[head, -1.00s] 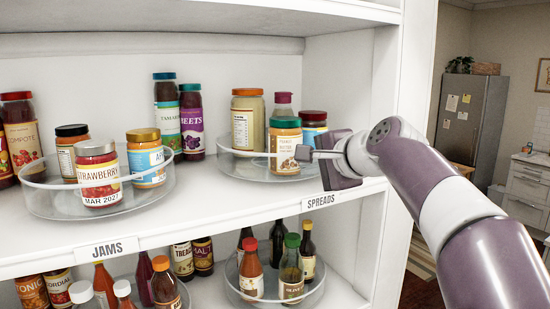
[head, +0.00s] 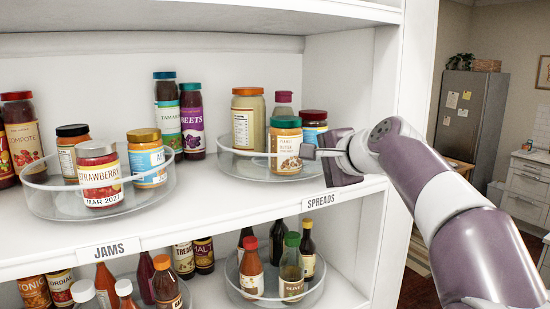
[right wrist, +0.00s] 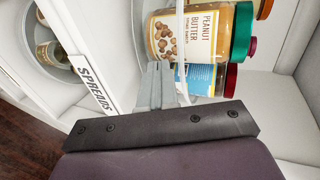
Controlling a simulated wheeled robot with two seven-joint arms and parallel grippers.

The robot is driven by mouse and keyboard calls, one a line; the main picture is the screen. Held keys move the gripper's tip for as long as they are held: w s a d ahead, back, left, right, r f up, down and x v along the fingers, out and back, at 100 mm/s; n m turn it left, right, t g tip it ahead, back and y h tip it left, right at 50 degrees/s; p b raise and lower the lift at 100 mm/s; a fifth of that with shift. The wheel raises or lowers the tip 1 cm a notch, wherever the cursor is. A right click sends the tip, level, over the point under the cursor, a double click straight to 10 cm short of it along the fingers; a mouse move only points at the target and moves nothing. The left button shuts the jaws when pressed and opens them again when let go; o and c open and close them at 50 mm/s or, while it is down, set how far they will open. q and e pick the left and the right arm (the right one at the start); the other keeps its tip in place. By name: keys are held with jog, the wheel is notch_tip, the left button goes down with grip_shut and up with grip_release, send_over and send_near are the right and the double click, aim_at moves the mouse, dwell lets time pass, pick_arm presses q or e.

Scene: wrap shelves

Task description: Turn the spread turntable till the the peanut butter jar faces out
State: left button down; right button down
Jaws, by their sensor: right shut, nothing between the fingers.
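The spread turntable (head: 232,166) is a clear round tray with a rim, on the shelf above the SPREADS label (head: 321,200). The peanut butter jar (head: 286,150), with a teal lid, stands at its front right; its label shows in the right wrist view (right wrist: 198,35). Behind it are a jar with a magenta lid (head: 284,97), a jar with a red lid (head: 314,122) and a tall jar with an orange lid (head: 248,118). My right gripper (head: 308,152) is shut and empty, its fingertips at the rim beside the peanut butter jar; I cannot tell if they touch. My left gripper is out of view.
The jams turntable (head: 50,203) with several jars stands to the left, above the JAMS label (head: 110,249). Tall jars (head: 192,122) stand behind, between the turntables. The shelf's side wall (head: 340,90) is close to my right gripper. A lower turntable (head: 262,298) holds bottles.

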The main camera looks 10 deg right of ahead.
jog(key=shift+d, duration=0.25)
jog(key=shift+w+d+p, duration=0.3)
jog(key=shift+w+d, duration=0.2)
jog(key=shift+d, duration=0.2)
jog(key=shift+s+d+f+b, duration=0.15)
jog(key=shift+s+d+b, duration=0.1)
jog(key=shift+s+b, duration=0.25)
jog(key=shift+s+d+r+b, duration=0.1)
jog(key=shift+s+d+b, duration=0.15)
jog(key=shift+s, duration=0.35)
jog(key=shift+s+d+r+b, duration=0.1)
jog(key=shift+s+d+b, duration=0.15)
jog(key=shift+s, duration=0.3)
